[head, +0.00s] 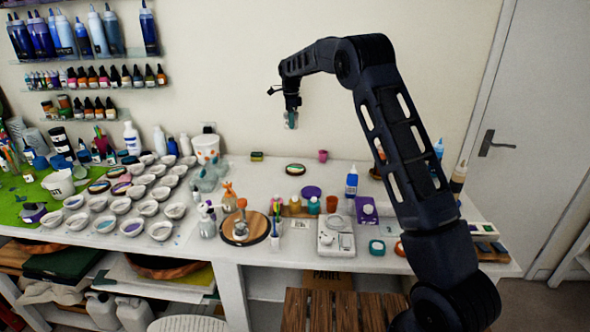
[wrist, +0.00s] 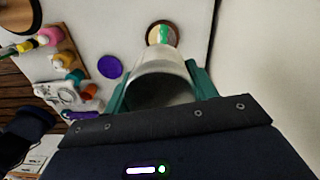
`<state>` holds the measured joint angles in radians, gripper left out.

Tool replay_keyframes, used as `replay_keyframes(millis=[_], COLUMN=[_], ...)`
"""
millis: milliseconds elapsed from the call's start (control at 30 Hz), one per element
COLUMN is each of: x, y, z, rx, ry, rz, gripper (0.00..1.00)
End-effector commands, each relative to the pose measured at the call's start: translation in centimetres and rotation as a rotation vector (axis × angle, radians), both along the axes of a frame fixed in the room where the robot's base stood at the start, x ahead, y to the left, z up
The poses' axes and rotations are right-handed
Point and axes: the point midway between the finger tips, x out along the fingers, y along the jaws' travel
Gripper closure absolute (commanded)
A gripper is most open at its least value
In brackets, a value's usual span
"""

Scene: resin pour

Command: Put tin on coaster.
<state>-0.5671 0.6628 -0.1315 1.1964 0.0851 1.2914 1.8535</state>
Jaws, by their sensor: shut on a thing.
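In the wrist view, a pale grey metal tin (wrist: 160,75) sits between the two teal fingers of my gripper (wrist: 160,88), which is shut on its sides. In the head view, my gripper (head: 290,112) holds the tin (head: 291,121) high above the back of the white table. A round coaster (head: 295,169) with a dark rim and a coloured top lies flat on the table below it. In the wrist view, the coaster (wrist: 161,33) shows just beyond the tin, partly covered by it. The tin and coaster are well apart in height.
Many white bowls fill the left. The table around the coaster is mostly bare.

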Motion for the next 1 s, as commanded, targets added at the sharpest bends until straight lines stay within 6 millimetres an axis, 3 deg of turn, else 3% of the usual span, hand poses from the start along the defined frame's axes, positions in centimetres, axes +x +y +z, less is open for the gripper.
replay_keyframes(millis=[100, 267, 800, 1000], x=[0.3, 0.4, 0.4, 0.4], y=[-1.6, -2.0, -2.0, -2.0], z=[0.0, -1.7, -13.1, -15.3], rx=[0.000, 0.000, 0.000, 0.001], ry=[0.000, 0.002, 0.003, 0.000], rz=[0.000, 0.001, 0.000, 0.000], gripper=[0.71, 0.71, 0.71, 0.71])
